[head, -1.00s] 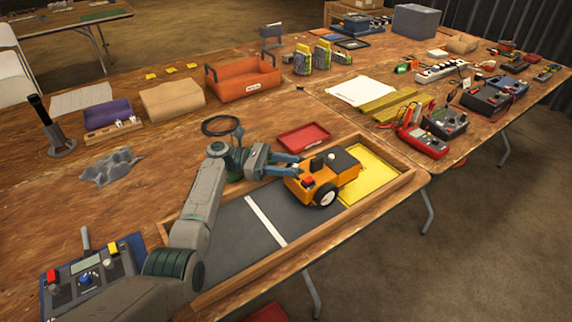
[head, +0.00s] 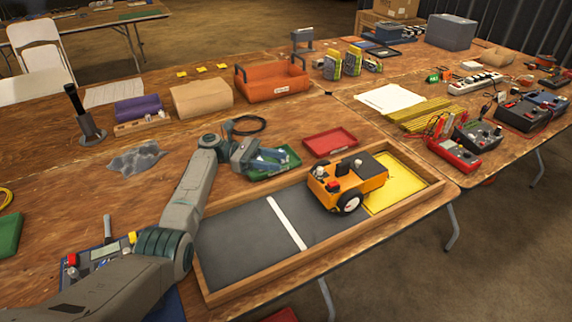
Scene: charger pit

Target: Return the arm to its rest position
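My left arm (head: 186,196) reaches in from the lower left over the table. Its gripper (head: 284,160) is above the small green tray (head: 284,172), with its bluish fingers pointing right. The fingers look apart, with nothing between them. The orange wheeled toy vehicle (head: 347,183) stands in the wooden-framed pit, partly over the yellow pad (head: 405,184), clear of the gripper to its right. The gripper hides part of the green tray. My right gripper is not in view.
The wooden-framed pit (head: 290,268) has a dark floor with a white stripe (head: 286,222). A red tray (head: 330,142) lies behind it. A black cable coil (head: 250,125) is behind the gripper. A control box (head: 100,262) sits at lower left, near my arm.

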